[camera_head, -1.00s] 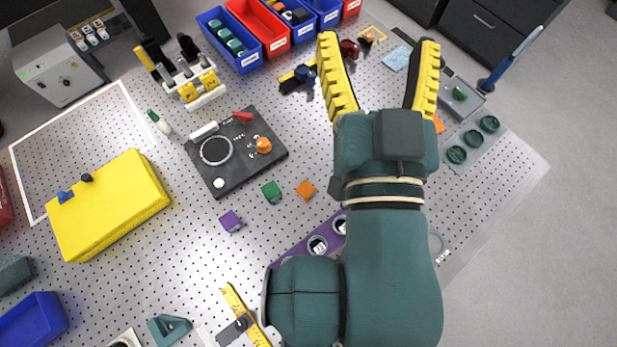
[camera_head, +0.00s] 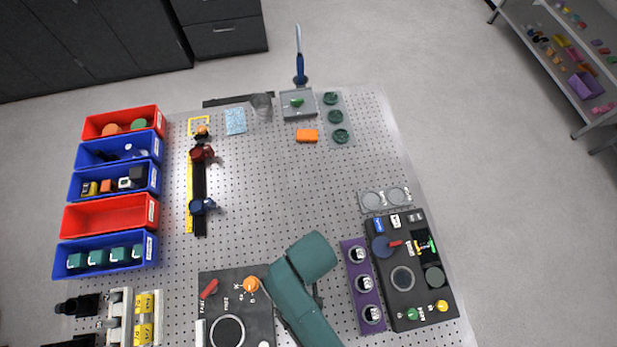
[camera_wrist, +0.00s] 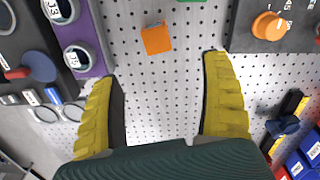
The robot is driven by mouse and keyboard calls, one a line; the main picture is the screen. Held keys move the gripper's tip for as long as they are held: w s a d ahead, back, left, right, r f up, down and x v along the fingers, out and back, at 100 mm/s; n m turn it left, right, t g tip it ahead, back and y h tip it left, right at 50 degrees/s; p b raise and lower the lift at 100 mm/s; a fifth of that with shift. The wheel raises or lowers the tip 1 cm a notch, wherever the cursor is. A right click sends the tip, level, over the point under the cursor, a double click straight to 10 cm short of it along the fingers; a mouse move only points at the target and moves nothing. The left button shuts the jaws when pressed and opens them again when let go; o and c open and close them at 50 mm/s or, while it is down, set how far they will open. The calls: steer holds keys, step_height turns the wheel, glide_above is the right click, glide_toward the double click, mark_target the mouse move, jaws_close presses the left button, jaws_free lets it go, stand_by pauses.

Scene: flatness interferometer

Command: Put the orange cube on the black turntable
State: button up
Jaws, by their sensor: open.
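The orange cube (camera_wrist: 156,39) lies on the perforated table in the wrist view, ahead of the fingertips and between their lines. My gripper (camera_wrist: 162,68) is open and empty, its yellow-padded fingers wide apart; no contact with the cube shows. In the head view my arm covers that area, and neither gripper nor cube can be made out. A black round disc with a white ring (camera_head: 227,331), probably the turntable, sits on a dark panel (camera_head: 262,318) at the bottom edge of the head view. Part of that panel shows in the wrist view (camera_wrist: 240,35).
A purple strip with round fittings (camera_head: 348,290) and a second black panel (camera_head: 420,310) lie right of my arm. A green piece (camera_wrist: 190,1) is beyond the cube. A separate orange block (camera_head: 306,135) lies far back. The middle of the table is clear.

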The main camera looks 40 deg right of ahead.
step_height(320, 180, down, 10)
steer(key=shift+r, duration=0.25)
steer(key=f, duration=0.2)
steer(key=d+f, duration=0.1)
steer(key=f, duration=0.1)
steer(key=shift+w+f, duration=0.1)
steer(key=shift+f, duration=0.25)
steer(key=shift+a+f, duration=0.1)
steer(key=shift+f, duration=0.45)
steer(key=shift+c, duration=0.2)
steer(key=c, duration=1.3)
